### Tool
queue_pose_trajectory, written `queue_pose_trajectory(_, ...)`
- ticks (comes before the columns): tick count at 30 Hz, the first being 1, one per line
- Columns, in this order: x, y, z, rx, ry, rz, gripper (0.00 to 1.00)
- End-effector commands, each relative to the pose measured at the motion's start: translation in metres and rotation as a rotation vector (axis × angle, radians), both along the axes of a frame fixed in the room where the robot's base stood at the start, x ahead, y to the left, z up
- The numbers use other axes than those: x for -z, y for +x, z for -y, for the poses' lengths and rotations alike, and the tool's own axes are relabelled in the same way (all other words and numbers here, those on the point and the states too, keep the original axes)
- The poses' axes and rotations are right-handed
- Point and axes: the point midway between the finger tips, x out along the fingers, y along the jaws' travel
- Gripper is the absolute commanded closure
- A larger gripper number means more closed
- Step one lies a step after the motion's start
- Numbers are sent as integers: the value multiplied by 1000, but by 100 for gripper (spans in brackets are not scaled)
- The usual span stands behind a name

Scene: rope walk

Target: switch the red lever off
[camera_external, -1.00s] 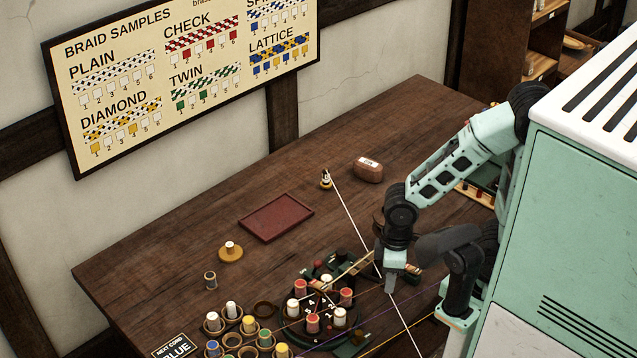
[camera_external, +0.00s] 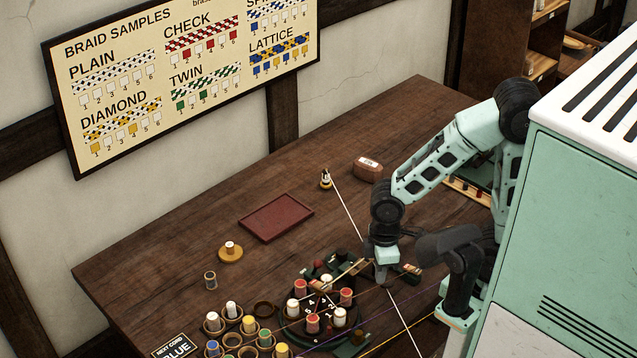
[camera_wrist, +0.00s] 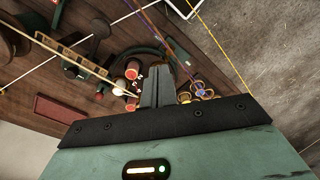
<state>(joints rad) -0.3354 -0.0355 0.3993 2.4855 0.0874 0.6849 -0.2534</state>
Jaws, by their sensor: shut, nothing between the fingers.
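A small red piece (camera_external: 318,265) shows on the dark green mechanism behind the braiding disc (camera_external: 291,327). It may be the red lever's knob; its position, on or off, is too small to tell. A red piece (camera_wrist: 82,73) also shows beside the wooden slatted strip in the wrist view. My gripper (camera_external: 382,281) is shut and empty, over the table to the right of the disc, near the white cord. In the wrist view my shut fingers (camera_wrist: 157,85) hide part of the disc and its spools.
Red and white spools (camera_external: 312,323) stand on the disc. A taut white cord (camera_external: 352,222) runs from a small post past my gripper. Cups with coloured spools (camera_external: 249,324) stand at the front left. A red tray (camera_external: 276,218) lies further back, with bare table around it.

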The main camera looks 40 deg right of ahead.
Motion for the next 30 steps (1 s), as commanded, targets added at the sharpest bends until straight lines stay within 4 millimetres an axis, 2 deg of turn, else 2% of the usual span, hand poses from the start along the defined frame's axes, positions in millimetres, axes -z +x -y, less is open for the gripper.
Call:
queue_pose_trajectory(6,4,47,-8,-421,3,-34,100)
queue_pose_trajectory(14,13,105,-7,-936,47,-64,100)
queue_pose_trajectory(24,33,182,12,-1575,155,-59,100)
queue_pose_trajectory(30,44,216,28,-1861,212,-31,100)
